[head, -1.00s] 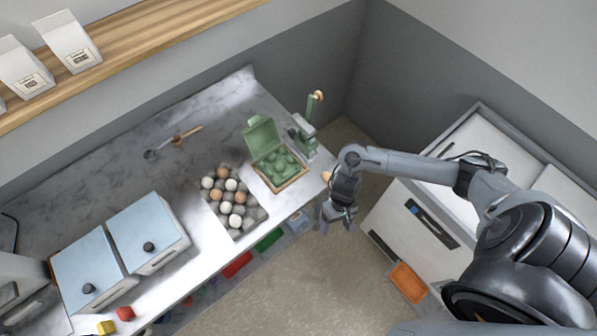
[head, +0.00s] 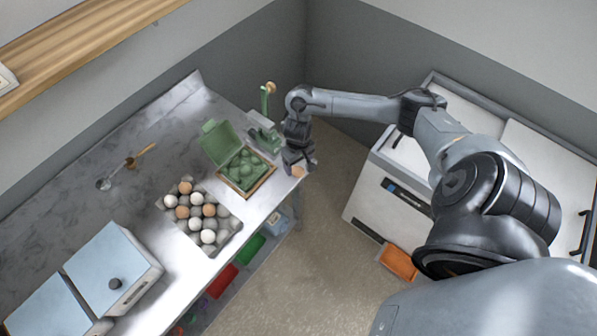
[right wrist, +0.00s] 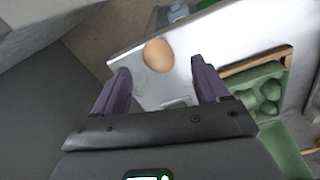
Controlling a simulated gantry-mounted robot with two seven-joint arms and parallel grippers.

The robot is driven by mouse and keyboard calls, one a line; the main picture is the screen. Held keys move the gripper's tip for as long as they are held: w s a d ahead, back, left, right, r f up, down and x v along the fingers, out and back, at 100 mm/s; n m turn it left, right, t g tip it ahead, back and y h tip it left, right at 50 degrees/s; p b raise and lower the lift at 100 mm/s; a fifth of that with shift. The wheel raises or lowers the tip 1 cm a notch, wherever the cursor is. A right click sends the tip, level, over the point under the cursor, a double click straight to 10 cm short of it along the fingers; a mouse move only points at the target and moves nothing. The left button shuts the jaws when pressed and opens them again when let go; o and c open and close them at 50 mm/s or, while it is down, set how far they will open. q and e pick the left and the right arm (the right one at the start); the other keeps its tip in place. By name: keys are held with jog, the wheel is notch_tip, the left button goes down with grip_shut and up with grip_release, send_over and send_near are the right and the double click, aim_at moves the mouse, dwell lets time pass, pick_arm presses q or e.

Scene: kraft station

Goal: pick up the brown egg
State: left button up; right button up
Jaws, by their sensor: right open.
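The brown egg (head: 298,171) lies on the right end of the counter, partly hidden by my right gripper (head: 300,163) in the head view. In the right wrist view the whole egg (right wrist: 158,55) shows on the pale counter, just beyond and between the spread fingertips of my right gripper (right wrist: 160,80). These fingers are open with nothing between them, and the egg looks clear of both. My left gripper is not in view.
A green egg carton (head: 242,170) with its lid up sits on a wooden board left of the egg. A grey tray (head: 232,222) holds several white and brown eggs. A green stand (head: 264,130) rises behind. The counter's front edge is close to the egg.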

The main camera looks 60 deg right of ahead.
aim_at(299, 168)
jog(key=shift+d+f+b, duration=0.15)
jog(key=shift+f, duration=1.15)
jog(key=shift+d+f+b, duration=0.1)
jog(key=shift+f+b, duration=0.05)
jog(key=shift+f, duration=1.15)
jog(key=c, duration=0.8)
